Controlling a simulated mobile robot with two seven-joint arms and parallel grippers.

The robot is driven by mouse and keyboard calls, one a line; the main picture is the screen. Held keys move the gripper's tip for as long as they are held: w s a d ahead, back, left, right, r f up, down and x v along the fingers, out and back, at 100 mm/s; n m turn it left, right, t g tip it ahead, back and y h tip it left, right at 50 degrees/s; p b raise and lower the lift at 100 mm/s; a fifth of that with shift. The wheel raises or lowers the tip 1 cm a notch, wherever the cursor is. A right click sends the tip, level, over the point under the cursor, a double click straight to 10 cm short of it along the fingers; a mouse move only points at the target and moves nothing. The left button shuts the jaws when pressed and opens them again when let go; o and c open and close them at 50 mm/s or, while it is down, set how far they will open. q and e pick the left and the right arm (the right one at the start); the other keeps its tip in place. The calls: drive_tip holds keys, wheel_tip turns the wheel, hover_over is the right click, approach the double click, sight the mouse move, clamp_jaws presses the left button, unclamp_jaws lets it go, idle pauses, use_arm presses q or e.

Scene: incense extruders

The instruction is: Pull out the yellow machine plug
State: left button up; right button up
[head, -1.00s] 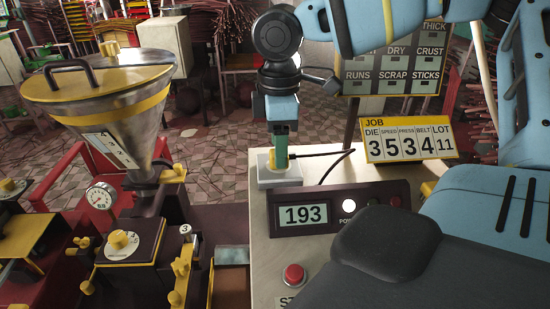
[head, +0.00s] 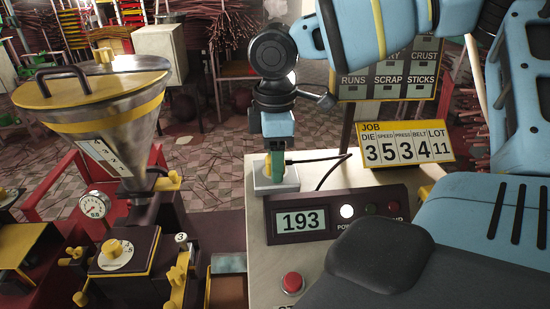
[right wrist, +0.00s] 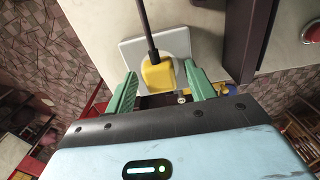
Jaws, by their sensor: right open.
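The yellow plug (right wrist: 157,74) sits in the white socket plate (right wrist: 130,48) in the right wrist view, with a black cord running from it. In the head view the socket plate (head: 287,183) lies on the pale cabinet top, and the plug (head: 268,172) is mostly hidden by my gripper. My right gripper (right wrist: 155,84) is open, with one green finger on each side of the plug; a gap shows on both sides. In the head view my right gripper (head: 275,168) points down at the socket. My left gripper is not in view.
A control box (head: 300,222) reading 193 stands just in front of the socket. A red button (head: 292,283) is nearer on the cabinet top. A yellow job sign (head: 403,145) stands to the right. A hopper machine (head: 95,100) stands at the left.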

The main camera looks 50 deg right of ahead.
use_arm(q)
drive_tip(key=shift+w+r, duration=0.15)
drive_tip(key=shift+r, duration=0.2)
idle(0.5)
use_arm(e)
clamp_jaws()
idle(0.3)
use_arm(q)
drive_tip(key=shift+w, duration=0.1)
use_arm(e)
drive_tip(key=shift+r, duration=0.15)
